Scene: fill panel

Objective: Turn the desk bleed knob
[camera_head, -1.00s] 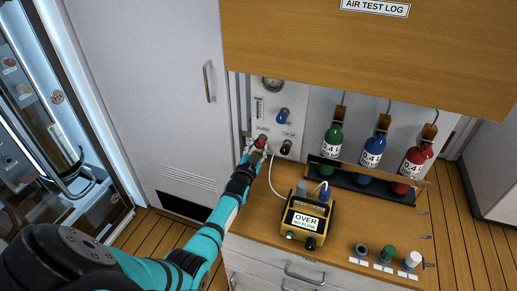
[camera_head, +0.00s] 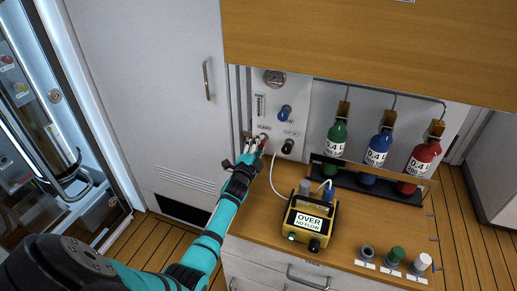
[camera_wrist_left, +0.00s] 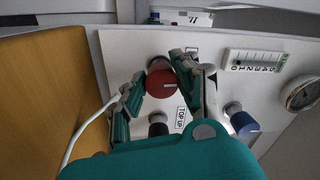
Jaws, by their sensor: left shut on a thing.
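The red bleed knob (camera_wrist_left: 161,84) is on the white panel (camera_head: 277,97), at the panel's lower left in the head view. My left gripper (camera_head: 257,144) reaches it from the front. In the left wrist view the fingers of this gripper (camera_wrist_left: 158,92) stand on either side of the red knob, and the gripper is shut on it. In the head view the fingers partly hide the knob (camera_head: 264,138). A pale pointer line shows on the knob's face. My right gripper is not in view.
A blue knob (camera_head: 285,113) and a black knob (camera_head: 288,146) sit close by on the panel, below a gauge (camera_head: 275,77). A yellow meter (camera_head: 311,219) reading "OVER NO FLOW" stands on the desk, with a white hose (camera_head: 274,180) running to the panel. Green, blue and red bottles stand right.

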